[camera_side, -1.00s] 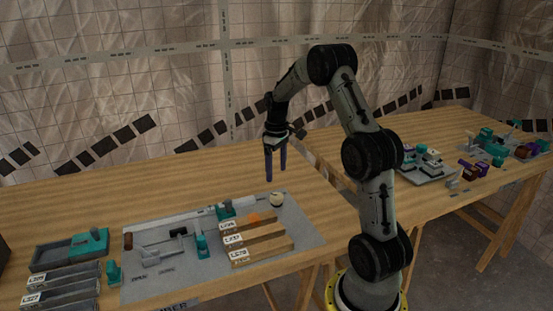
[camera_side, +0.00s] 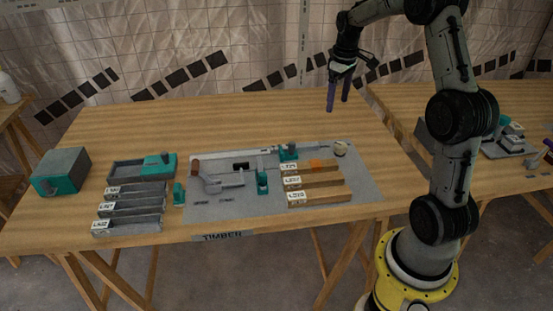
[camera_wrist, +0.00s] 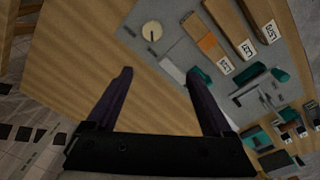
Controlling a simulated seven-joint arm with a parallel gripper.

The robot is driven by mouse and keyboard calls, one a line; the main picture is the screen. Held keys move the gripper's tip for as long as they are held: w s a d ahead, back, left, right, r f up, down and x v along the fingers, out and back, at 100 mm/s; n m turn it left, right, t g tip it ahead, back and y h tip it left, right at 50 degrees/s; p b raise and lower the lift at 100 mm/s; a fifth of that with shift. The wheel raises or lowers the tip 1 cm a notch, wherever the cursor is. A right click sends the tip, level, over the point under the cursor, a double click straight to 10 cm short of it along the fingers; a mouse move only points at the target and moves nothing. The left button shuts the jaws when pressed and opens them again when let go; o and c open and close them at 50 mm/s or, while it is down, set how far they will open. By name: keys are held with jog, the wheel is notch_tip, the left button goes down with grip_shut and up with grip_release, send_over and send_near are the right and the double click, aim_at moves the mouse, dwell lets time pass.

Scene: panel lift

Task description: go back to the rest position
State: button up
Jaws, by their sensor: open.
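My gripper (camera_side: 338,97) is open and empty. It hangs in the air above the back right part of the wooden table (camera_side: 110,125), fingers pointing down. In the wrist view its two dark purple fingers (camera_wrist: 158,88) are spread apart with nothing between them. Beyond them lie bare table and the edge of a grey mat (camera_wrist: 188,50). The gripper touches nothing in view.
The grey mat holds labelled wooden blocks (camera_side: 320,183), a round cream piece (camera_side: 340,148) and teal-handled tools (camera_side: 262,183). Left of it are grey labelled bars (camera_side: 128,211) and a teal-and-grey box (camera_side: 61,171). A second table (camera_side: 400,103) with more parts stands right. The back of the table is clear.

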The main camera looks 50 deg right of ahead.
jog(key=s+a+r+n+t, duration=0.2)
jog(key=a+r, duration=0.5)
jog(key=a, duration=0.3)
jog(key=s+a+r+n+t, duration=0.1)
jog(key=s+a+r+t, duration=0.1)
jog(key=a+r, duration=0.65)
jog(key=s+a+f+t, duration=0.1)
jog(key=s+a, duration=0.7)
jog(key=a, duration=0.1)
jog(key=s+a+f+m, duration=0.1)
jog(key=s+f, duration=0.5)
jog(key=s, duration=0.1)
jog(key=shift+s+a+f+m, duration=0.25)
jog(key=shift+a+f+m, duration=0.05)
jog(key=shift+m, duration=0.1)
